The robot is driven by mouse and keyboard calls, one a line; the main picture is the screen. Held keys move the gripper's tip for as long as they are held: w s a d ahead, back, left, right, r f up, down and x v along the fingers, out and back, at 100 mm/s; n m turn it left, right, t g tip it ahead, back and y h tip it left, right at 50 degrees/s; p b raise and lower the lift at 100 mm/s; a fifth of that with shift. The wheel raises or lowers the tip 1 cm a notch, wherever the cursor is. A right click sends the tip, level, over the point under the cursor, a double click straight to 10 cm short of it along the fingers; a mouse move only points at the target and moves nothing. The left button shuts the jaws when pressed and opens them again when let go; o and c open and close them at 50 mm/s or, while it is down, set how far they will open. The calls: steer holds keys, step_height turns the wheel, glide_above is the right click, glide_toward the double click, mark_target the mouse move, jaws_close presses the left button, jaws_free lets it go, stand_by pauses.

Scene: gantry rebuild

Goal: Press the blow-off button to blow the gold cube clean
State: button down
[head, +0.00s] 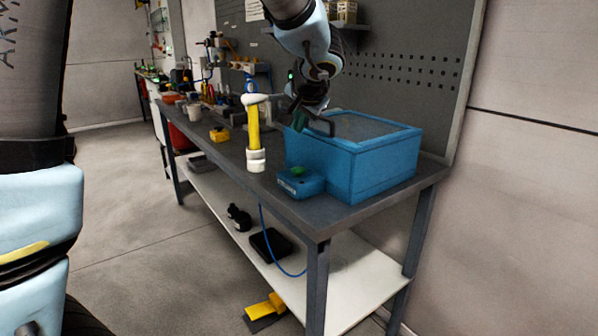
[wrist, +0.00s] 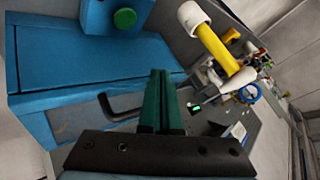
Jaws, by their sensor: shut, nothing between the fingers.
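A blue lidded box (head: 385,160) with a dark top panel stands on the bench. A small blue button box (head: 300,186) with a round green button (head: 298,171) is at its front left; the green button (wrist: 125,18) also shows at the top of the wrist view. My gripper (head: 299,124) is over the box's front left edge, apart from and above the button. In the wrist view its green fingers (wrist: 160,74) are together and empty, beside the box's black handle (wrist: 118,108). I cannot make out the gold cube; the box's inside is hidden.
A yellow and white upright post (head: 253,135) stands left of the button box. A small yellow item (head: 219,134) and a white cup (head: 194,113) sit farther along the bench (head: 222,162). A pegboard wall is behind. A yellow pedal (head: 264,309) is on the floor.

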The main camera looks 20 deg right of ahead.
mark_target(298, 171)
step_height(298, 171, down, 7)
steer(key=b, duration=0.5)
steer(key=shift+f, duration=0.1)
steer(key=shift+f+b, duration=0.35)
steer(key=shift+b, duration=0.25)
steer(key=shift+f+b, duration=0.9)
steer(key=shift+b, duration=0.5)
stand_by(1.8)
steer(key=shift+r, duration=0.15)
steer(key=shift+r+p, duration=0.45)
steer(key=shift+r, duration=0.35)
steer(key=shift+r+p, duration=1.6)
steer(key=shift+r, duration=0.95)
